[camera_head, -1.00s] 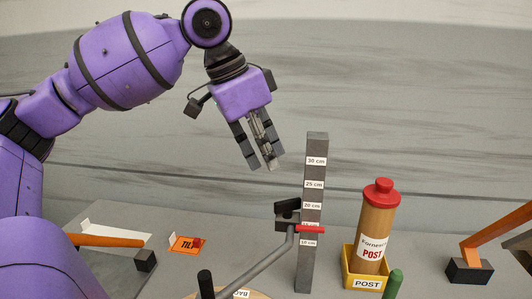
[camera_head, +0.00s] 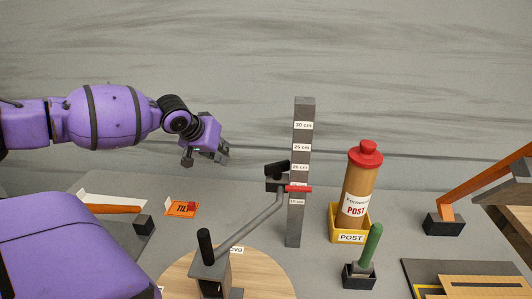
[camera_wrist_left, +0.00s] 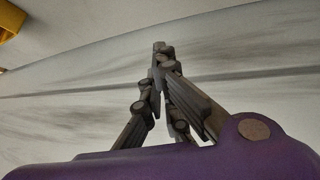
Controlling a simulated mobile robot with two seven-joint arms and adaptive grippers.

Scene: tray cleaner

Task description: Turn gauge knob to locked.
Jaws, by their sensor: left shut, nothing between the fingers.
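The gauge is a dark grey upright post (camera_head: 302,150) with centimetre labels and a red pointer (camera_head: 299,189) low on its scale. A black knob-like part (camera_head: 277,168) sits on the slider at the post's left side; I cannot read its lock state. My left gripper (camera_head: 220,157) hangs in the air left of the post, shut and empty, clearly apart from the knob. Its closed fingers also show in the left wrist view (camera_wrist_left: 160,50), with only the wall behind them. My right gripper is not in view.
A grey arm with a black handle (camera_head: 205,246) rises from a round wooden board (camera_head: 268,274) to near the slider. A yellow POST holder (camera_head: 350,238) with a brown tube (camera_head: 360,185), a green-handled tool (camera_head: 371,245) and an orange TILT tag (camera_head: 178,209) stand around.

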